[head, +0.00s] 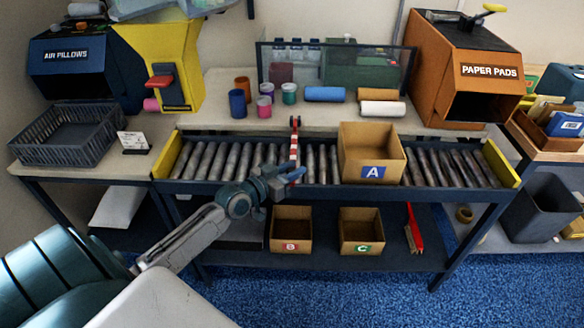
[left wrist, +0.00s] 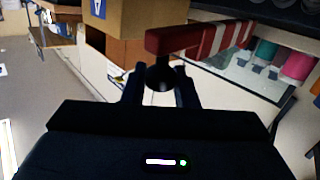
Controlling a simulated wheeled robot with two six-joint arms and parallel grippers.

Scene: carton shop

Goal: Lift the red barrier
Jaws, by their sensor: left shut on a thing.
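The red barrier (head: 294,150) is a thin red-and-white striped arm lying across the roller conveyor, left of carton A. In the left wrist view the barrier (left wrist: 215,39) runs from a solid red end to the upper right. My left gripper (head: 289,176) is at the barrier's near end, over the conveyor's front rail. In the left wrist view its fingers (left wrist: 160,80) are closed around a dark round knob (left wrist: 161,73) under the red end. My right gripper is not in view.
Carton A (head: 371,155) stands open on the conveyor (head: 440,168) right of the barrier. Carton B (head: 291,230) and carton C (head: 361,232) sit on the shelf below. Colored cups (head: 237,103) and rolls (head: 325,94) stand behind the conveyor.

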